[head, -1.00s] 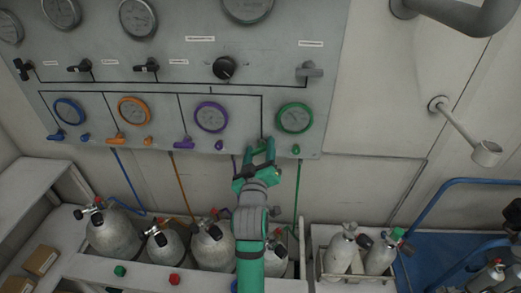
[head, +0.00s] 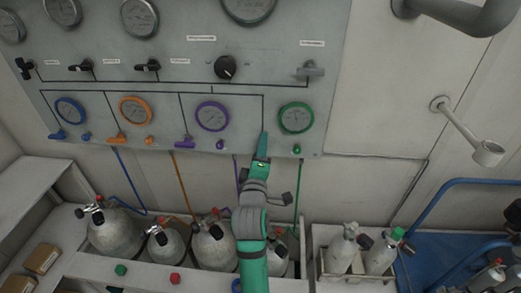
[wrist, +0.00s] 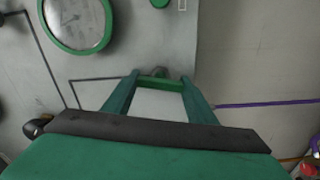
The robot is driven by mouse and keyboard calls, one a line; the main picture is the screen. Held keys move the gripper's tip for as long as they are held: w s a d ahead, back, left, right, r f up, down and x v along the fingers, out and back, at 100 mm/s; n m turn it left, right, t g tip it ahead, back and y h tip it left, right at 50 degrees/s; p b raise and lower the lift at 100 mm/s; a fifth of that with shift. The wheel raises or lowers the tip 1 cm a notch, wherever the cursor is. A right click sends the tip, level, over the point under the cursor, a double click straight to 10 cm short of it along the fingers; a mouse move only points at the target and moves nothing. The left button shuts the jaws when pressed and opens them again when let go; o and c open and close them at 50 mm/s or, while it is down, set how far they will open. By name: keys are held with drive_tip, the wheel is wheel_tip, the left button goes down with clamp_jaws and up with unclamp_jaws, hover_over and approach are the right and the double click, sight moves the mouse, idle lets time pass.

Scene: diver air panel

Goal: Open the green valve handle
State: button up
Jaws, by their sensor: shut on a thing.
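The green valve handle (wrist: 158,84) shows in the wrist view as a short green bar on a grey stem, with a gripper finger at each end of it. My gripper (wrist: 160,82) is shut on it. In the head view my gripper (head: 263,143) reaches up to the panel's lower edge, left of and below the green-ringed gauge (head: 296,118). Its fingers are seen nearly edge-on there and hide the handle. From the wrist view, the bar lies roughly along the panel's up-down direction.
Blue, orange and purple handles (head: 185,141) sit left along the grey panel (head: 180,55). A small green knob (head: 297,149) is just right of my gripper. Gas cylinders (head: 212,245) stand below.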

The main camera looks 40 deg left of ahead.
drive_tip(key=shift+n, duration=0.3)
drive_tip(key=o, duration=1.1)
drive_tip(key=shift+c, duration=0.2)
drive_tip(key=v, duration=1.1)
drive_tip(key=shift+a, duration=0.15)
